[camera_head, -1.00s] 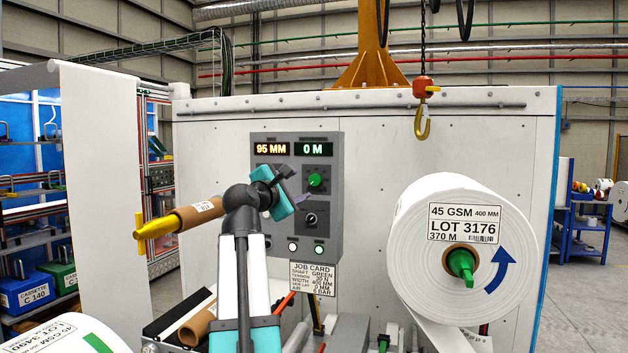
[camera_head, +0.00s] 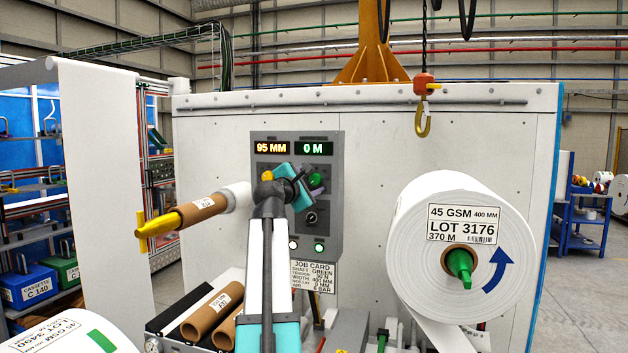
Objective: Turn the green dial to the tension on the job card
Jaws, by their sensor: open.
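The green dial (camera_head: 316,180) is on the grey control panel (camera_head: 333,222), under the display reading 0 M. My gripper (camera_head: 304,188), teal, is in front of the panel, just left of the green dial and partly overlapping its surround. Its jaws are open and hold nothing; the fingertips are mostly hidden behind the gripper body, so I cannot tell if they touch the dial. The job card (camera_head: 314,278) hangs below the panel, its left edge partly covered by my arm. It reads shaft green, width 400 mm; the tension figure is too small to read surely.
A yellow knob (camera_head: 267,176) is left of my gripper, and a black knob (camera_head: 311,218) is below. A hoist hook (camera_head: 422,118) hangs at right above the paper roll (camera_head: 417,225). A yellow-ended shaft with a brown core (camera_head: 203,210) sticks out at left. Brown cores (camera_head: 214,310) lie below.

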